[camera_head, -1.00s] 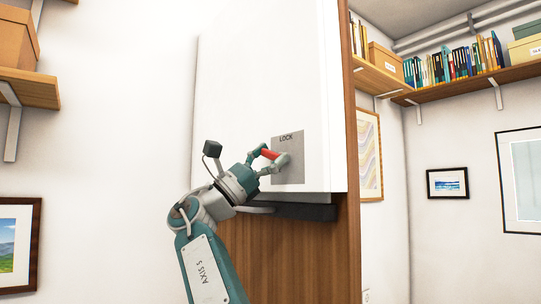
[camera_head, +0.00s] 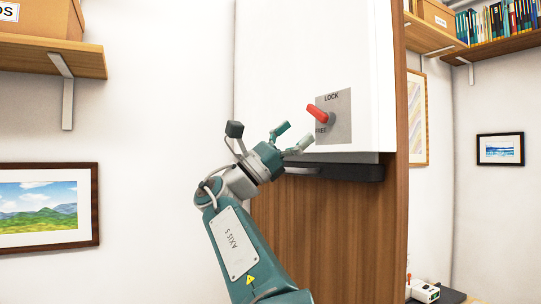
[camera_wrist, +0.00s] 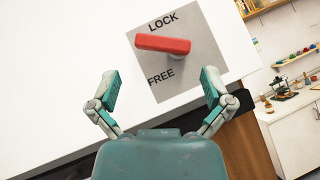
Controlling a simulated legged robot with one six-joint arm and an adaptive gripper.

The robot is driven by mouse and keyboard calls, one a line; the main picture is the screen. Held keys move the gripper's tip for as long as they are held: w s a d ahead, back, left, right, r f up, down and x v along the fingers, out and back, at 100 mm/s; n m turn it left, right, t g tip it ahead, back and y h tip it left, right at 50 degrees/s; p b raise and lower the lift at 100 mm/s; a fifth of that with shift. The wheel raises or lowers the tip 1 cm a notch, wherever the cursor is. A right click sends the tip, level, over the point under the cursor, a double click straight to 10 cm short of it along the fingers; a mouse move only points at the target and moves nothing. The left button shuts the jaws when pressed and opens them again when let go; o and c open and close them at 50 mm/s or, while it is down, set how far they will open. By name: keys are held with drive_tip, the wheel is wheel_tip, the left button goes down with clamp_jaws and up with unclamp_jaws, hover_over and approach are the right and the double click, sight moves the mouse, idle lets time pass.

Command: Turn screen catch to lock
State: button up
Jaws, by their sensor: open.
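The screen catch is a red handle (camera_head: 318,114) on a grey plate (camera_head: 341,130) marked LOCK at the top and FREE at the lower left. The plate is on the lower right part of a white panel (camera_head: 315,60). The handle points left and slightly up, between the two words. In the wrist view, the red handle (camera_wrist: 163,43) lies nearly level between LOCK and FREE. My gripper (camera_head: 292,137) is open and empty, left of and below the handle and apart from it. In the wrist view, the fingers of my gripper (camera_wrist: 161,80) are spread below the handle.
A dark bar (camera_head: 345,173) runs under the panel, close to my gripper. Brown wood panelling (camera_head: 330,235) stands below it. A shelf (camera_head: 50,55) and a framed landscape (camera_head: 40,208) are on the left wall. The space left of the panel is clear.

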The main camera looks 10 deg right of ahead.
drive_tip(key=v, duration=0.7)
drive_tip(key=shift+a, duration=0.15)
